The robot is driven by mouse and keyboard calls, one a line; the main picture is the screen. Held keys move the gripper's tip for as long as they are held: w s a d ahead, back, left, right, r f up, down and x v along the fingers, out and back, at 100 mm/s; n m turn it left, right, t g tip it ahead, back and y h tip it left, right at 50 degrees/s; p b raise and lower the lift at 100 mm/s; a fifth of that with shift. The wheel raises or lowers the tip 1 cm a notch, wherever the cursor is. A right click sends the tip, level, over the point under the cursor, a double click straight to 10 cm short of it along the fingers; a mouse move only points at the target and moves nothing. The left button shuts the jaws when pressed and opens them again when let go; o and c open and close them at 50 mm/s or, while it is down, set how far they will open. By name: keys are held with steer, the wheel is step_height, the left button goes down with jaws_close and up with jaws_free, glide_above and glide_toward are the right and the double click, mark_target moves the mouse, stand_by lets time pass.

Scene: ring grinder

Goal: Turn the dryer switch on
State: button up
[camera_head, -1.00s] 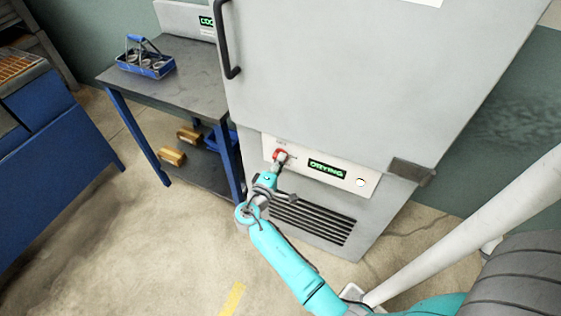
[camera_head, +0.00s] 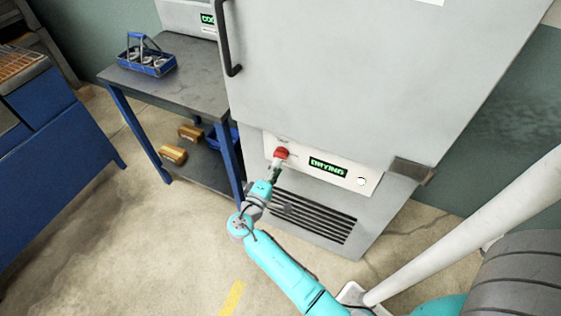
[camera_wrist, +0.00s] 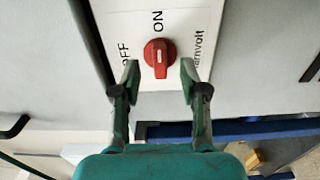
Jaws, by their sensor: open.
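The dryer switch (camera_head: 281,153) is a red rotary knob on the white panel low on the grey dryer. In the wrist view the red knob (camera_wrist: 158,55) sits centrally, its pale grip mark lined up vertically under the word ON; OFF is printed to its left. My gripper (camera_head: 275,171) is just in front of and below the knob. In the wrist view my gripper (camera_wrist: 160,70) is open, one finger on each side of the knob's lower end, with gaps to it and nothing held. The display (camera_head: 328,167) reads DRYING in lit green.
A round white button (camera_head: 362,182) is on the panel's right. The dryer's dark door handle (camera_head: 228,40) is above. A table (camera_head: 190,88) with a blue basket (camera_head: 147,60) stands left. The floor (camera_head: 110,245) in front is clear.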

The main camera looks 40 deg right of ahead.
steer(key=v, duration=0.7)
steer(key=shift+a, duration=0.25)
steer(key=shift+s, duration=0.1)
